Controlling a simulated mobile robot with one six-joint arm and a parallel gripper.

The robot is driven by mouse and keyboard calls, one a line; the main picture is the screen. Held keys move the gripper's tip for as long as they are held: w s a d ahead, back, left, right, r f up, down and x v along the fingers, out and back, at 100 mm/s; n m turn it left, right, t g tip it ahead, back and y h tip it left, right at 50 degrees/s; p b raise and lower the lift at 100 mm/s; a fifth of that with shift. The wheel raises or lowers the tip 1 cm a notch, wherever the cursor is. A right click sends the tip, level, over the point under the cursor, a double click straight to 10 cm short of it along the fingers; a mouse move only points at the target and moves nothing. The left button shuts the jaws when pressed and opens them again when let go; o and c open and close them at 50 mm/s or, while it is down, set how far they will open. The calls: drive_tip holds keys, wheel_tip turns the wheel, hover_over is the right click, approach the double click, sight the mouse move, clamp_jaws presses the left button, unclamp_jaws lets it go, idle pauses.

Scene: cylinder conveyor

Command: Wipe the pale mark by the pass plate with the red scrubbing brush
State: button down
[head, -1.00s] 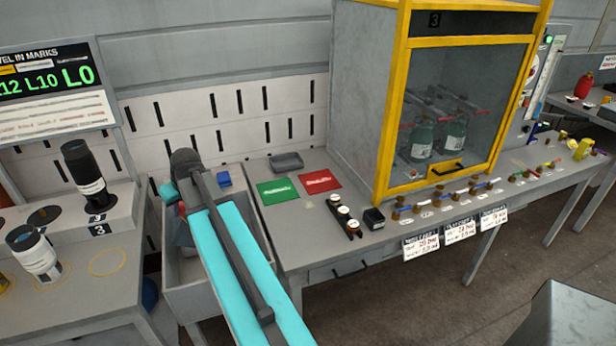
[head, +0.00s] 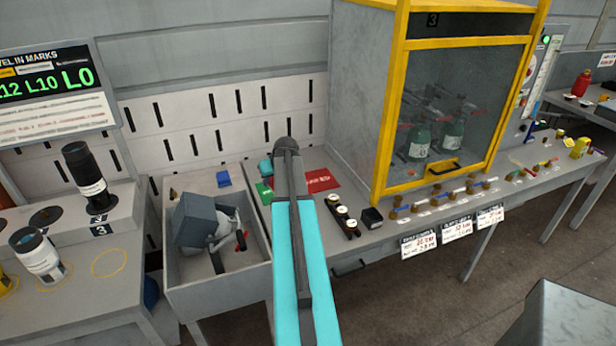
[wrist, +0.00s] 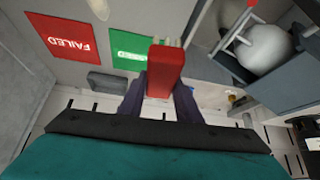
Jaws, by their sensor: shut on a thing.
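In the wrist view my gripper (wrist: 162,88) is shut on the red scrubbing brush (wrist: 166,68), which sticks out ahead between the fingers. The green pass plate (wrist: 130,48) lies just left of the brush, partly covered by it. A small pale patch (wrist: 157,41), seemingly the mark, shows at the brush's far end beside the plate; the brush hides part of it. I cannot tell whether the brush touches the bench. In the head view my arm hides the brush and mark, and only a strip of the green plate (head: 264,192) shows.
The red failed plate (head: 322,181) lies right of my arm. A rack of small capped jars (head: 343,216) stands nearer the front. A grey bin (head: 215,287) holding a box and a white rounded thing is at left. A yellow-framed cabinet (head: 392,120) stands at right.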

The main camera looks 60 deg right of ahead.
drive_tip(key=s+d+f+m+h, duration=0.1)
drive_tip(key=s+d+f, duration=0.1)
drive_tip(key=s+d, duration=0.7)
drive_tip(key=shift+d+m+p, duration=0.3)
drive_tip(key=shift+d+p, duration=0.05)
drive_tip(key=shift+d, duration=0.9)
drive_tip(key=shift+f, duration=0.15)
drive_tip(key=shift+f+b, duration=0.75)
drive_tip(key=shift+f, duration=1.7)
